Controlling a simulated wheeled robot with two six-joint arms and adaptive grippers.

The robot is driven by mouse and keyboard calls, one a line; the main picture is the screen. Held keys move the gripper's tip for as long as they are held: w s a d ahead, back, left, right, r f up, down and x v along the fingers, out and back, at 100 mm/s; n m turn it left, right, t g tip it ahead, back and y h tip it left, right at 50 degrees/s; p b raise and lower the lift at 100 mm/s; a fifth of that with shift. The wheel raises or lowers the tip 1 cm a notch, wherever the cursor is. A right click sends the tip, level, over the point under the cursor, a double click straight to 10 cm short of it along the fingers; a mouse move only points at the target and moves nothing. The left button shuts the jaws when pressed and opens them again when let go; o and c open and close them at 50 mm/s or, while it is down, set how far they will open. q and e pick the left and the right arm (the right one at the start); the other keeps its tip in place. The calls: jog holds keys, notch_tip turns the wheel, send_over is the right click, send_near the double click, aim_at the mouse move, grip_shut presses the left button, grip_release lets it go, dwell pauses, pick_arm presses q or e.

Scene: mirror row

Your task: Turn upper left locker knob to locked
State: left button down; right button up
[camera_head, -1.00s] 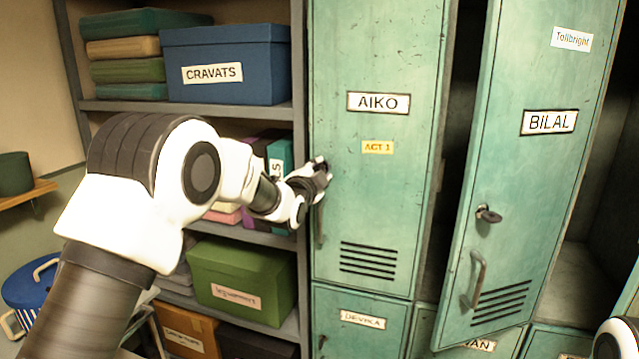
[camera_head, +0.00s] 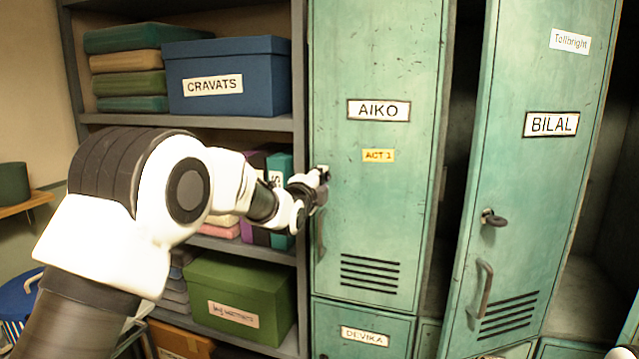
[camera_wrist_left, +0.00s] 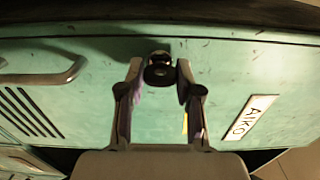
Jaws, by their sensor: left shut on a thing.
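The upper left locker door (camera_head: 375,210) is green and labelled AIKO. It also shows in the wrist view (camera_wrist_left: 80,105). Its dark round knob (camera_wrist_left: 158,72) sits between the two fingertips of my left gripper (camera_head: 322,176) at the door's left edge. The gripper is shut on the knob. In the head view the gripper hides the knob. In the wrist view my fingers (camera_wrist_left: 159,82) reach it from either side; how far the knob is turned cannot be told. The door's pull handle (camera_head: 320,237) is just below the gripper.
The BILAL door (camera_head: 535,190) stands open to the right, with its own knob (camera_head: 493,218) and handle (camera_head: 484,287). A shelf unit with a blue CRAVATS box (camera_head: 228,75) and a green box (camera_head: 238,290) is close on the left, behind my left arm.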

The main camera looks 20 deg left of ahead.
pick_arm(q)
jog(key=c, duration=0.8)
grip_release()
jog(key=s, duration=1.2)
jog(key=shift+a, duration=0.15)
jog(key=shift+f, duration=0.15)
